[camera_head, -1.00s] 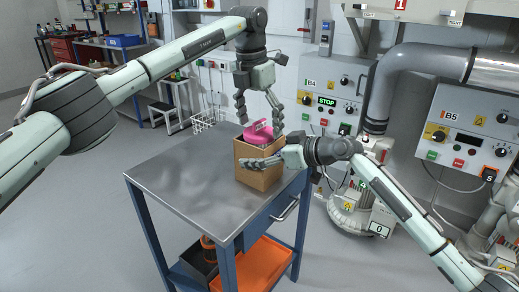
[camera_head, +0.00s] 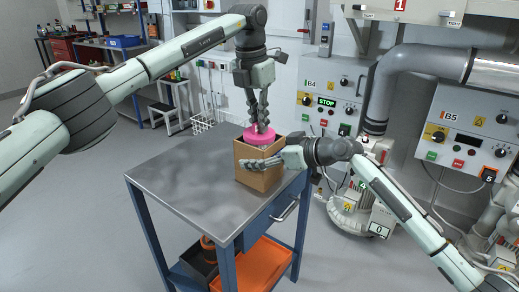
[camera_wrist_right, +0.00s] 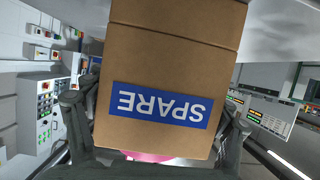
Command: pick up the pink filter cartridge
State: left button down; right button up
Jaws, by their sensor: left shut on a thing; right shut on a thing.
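The pink filter cartridge (camera_head: 249,138) sits in the open top of a cardboard box (camera_head: 268,178), its pink top showing above the rim and its lower part hidden by the box. My left gripper (camera_head: 260,124) points down from above and is shut on the cartridge's top. My right gripper (camera_head: 262,163) is shut on the box, reaching in from the right. In the right wrist view the box (camera_wrist_right: 170,60) fills the middle between the fingers, with a blue SPARE label upside down; a sliver of the pink cartridge (camera_wrist_right: 148,157) shows below it.
The box stands near the right back corner of a grey metal table (camera_head: 190,190), whose left and front top is clear. An orange bin (camera_head: 262,268) is on the lower shelf. Blower units with control panels (camera_head: 328,95) and a large grey pipe (camera_head: 430,62) stand behind and right.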

pick_arm(q)
jog(key=shift+s+a+f, duration=0.1)
jog(key=shift+s+f, duration=0.05)
jog(key=shift+f, duration=0.35)
pick_arm(e)
jog(key=shift+r, duration=0.2)
pick_arm(q)
notch_tip(320, 180, up, 12)
pick_arm(e)
jog(key=shift+w+f, duration=0.1)
jog(key=shift+f, duration=0.15)
pick_arm(q)
jog(key=s+a+r, duration=0.1)
jog(key=s+a, duration=0.9)
jog(key=s, duration=0.4)
jog(key=shift+s+a, duration=0.15)
jog(key=shift+a, duration=0.05)
pick_arm(e)
jog(key=o, duration=1.2)
jog(key=shift+o, duration=0.6)
